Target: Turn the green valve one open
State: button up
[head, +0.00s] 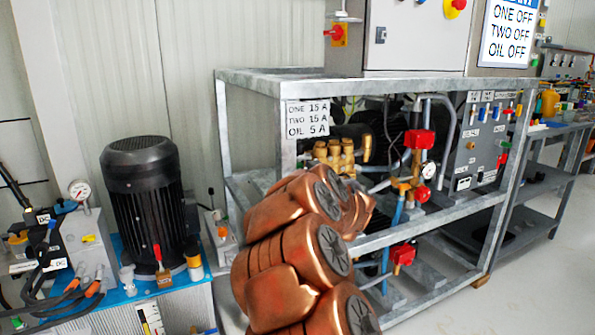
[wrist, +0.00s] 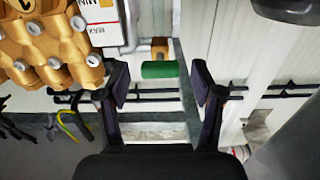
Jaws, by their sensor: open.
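In the wrist view a green valve handle (wrist: 160,69), a short round cylinder lying crosswise, shows below a small brown fitting (wrist: 160,47). I cannot read a label on it. My gripper (wrist: 159,82) is open, with one black finger on each side of the green handle in the picture. Gaps show between the handle and both fingers, and nothing is held. How far the handle lies beyond the fingertips is hard to tell. In the head view my copper-coloured arm covers the middle, and the gripper and the green handle are hidden.
A gold pump block (wrist: 48,45) sits close on the left in the wrist view, next to a white label plate (wrist: 103,22). In the head view a grey steel frame (head: 265,82) holds pumps, pipes and red valves (head: 403,254). A black motor (head: 143,195) stands left.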

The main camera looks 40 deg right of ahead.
jog(key=shift+w+d, duration=0.15)
jog(key=shift+w, duration=0.25)
jog(key=shift+c, duration=0.2)
jog(key=c, duration=1.1)
